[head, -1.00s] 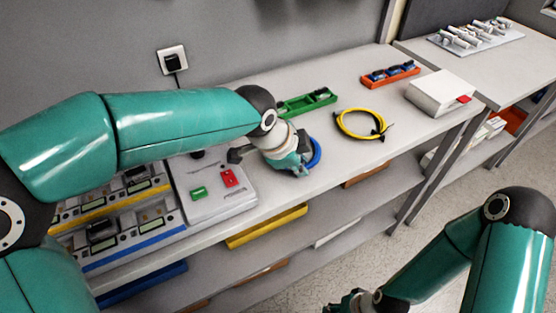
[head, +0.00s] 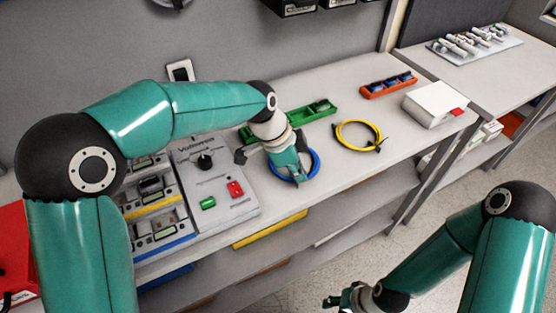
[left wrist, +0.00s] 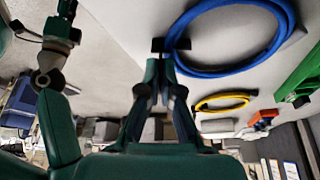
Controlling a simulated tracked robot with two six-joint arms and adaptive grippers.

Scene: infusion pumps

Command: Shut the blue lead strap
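A coiled blue lead (head: 316,165) lies on the bench near its front edge, partly hidden under my left gripper (head: 301,184). In the left wrist view the blue lead (left wrist: 222,72) shows as a large loop, with a small dark strap piece (left wrist: 171,45) at its near side. My left gripper (left wrist: 160,62) is right at that piece. Its fingertips are close together, but whether anything is between them cannot be made out. My right gripper (head: 338,303) hangs in front of the bench, away from the lead. Its finger opening is too small to judge.
A yellow lead (head: 340,138) lies to the right of the blue one. Behind are a green tray (head: 318,110) and an orange tray (head: 389,85). A white box (head: 432,104) stands at right. A grey tester panel (head: 218,209) stands left of the blue lead.

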